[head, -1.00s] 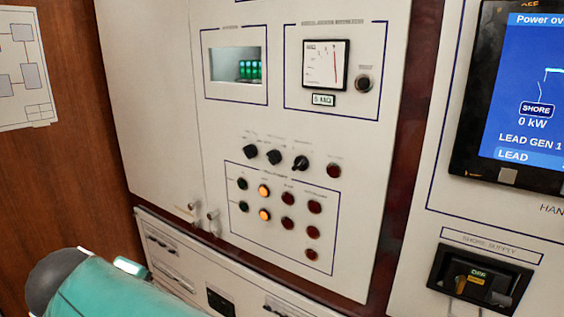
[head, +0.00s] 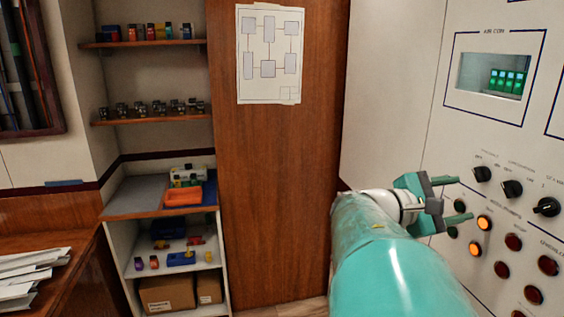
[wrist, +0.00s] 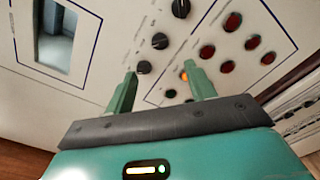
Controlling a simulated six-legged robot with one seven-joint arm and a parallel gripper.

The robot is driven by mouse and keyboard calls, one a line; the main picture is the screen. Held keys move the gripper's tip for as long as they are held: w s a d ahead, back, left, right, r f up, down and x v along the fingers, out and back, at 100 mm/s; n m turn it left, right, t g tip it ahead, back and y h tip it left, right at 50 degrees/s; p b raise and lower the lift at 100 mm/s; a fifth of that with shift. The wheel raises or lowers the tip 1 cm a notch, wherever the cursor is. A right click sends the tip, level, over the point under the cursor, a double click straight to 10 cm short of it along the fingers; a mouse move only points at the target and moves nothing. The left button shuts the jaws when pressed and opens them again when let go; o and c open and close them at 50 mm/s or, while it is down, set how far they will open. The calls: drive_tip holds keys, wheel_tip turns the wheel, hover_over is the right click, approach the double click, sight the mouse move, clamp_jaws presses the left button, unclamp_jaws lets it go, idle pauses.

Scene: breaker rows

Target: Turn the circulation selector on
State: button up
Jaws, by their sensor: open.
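Three black rotary knobs sit in a row on the pale panel at the right of the head view. The label over the middle knob (head: 511,188) seems to read circulation, though the print is small. That knob also shows in the wrist view (wrist: 160,41), beyond the fingertips. The left knob (head: 482,174) is nearer my gripper, and in the wrist view (wrist: 144,67) it lies just past the gap between the fingers. My gripper (head: 452,200) is open and empty in front of the panel, to the left of the knobs, its fingers pointing at the panel. I see no contact.
Lit orange lamps (head: 484,222) and several dark red buttons (head: 514,242) lie below the knobs. A window with green indicators (head: 496,75) is above. A wooden wall with a diagram sheet (head: 269,56) stands left of the panel. Shelves (head: 150,122) with small items are further left.

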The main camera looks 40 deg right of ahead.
sight(507, 190)
drive_tip(key=x, duration=1.3)
drive_tip(key=shift+d, duration=0.25)
drive_tip(key=c, duration=1)
